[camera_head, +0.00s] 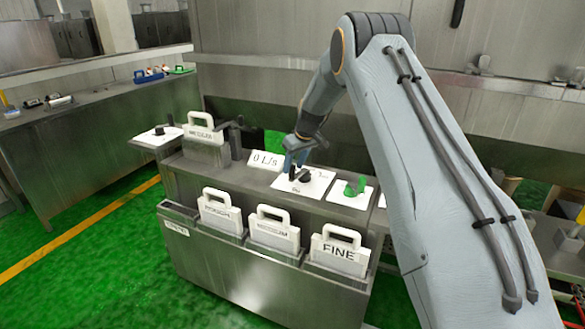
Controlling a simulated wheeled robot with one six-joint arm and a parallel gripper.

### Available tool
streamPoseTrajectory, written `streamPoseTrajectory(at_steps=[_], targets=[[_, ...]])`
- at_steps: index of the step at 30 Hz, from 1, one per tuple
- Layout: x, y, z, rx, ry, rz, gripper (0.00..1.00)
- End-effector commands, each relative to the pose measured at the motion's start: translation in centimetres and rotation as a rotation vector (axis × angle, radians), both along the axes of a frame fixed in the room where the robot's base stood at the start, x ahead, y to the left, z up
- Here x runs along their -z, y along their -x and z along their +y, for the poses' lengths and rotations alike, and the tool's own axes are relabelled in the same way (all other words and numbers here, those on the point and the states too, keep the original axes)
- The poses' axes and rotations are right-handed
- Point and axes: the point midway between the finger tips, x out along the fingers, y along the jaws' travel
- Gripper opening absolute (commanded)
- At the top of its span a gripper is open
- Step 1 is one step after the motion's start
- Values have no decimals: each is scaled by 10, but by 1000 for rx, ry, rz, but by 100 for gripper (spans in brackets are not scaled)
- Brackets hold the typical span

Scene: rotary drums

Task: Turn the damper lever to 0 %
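A black lever (304,177) sits on a white plate (318,186) on top of the steel console. The plate carries small print, too small to read; I take this to be the damper lever. My gripper (291,165) points down over the left part of this plate, just left of and very close to the lever. Whether it touches the lever, and whether its fingers are open or shut, is too small to tell. A green knob (353,187) sits on another white plate to the right.
Handled panels, one marked FINE (340,251), stand in a front rack. Another black knob (160,130) is at far left. My arm covers the console's right side.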

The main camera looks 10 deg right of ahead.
Motion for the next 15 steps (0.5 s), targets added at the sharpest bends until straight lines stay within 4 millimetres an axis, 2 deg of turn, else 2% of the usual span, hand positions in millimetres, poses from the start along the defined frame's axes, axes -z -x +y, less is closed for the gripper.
streamPoseTrajectory(at_steps=[6, 15], targets=[[20, -7, 3, 0, 0, 1, 40], [26, -10, 4, 0, 0, 0, 40]])
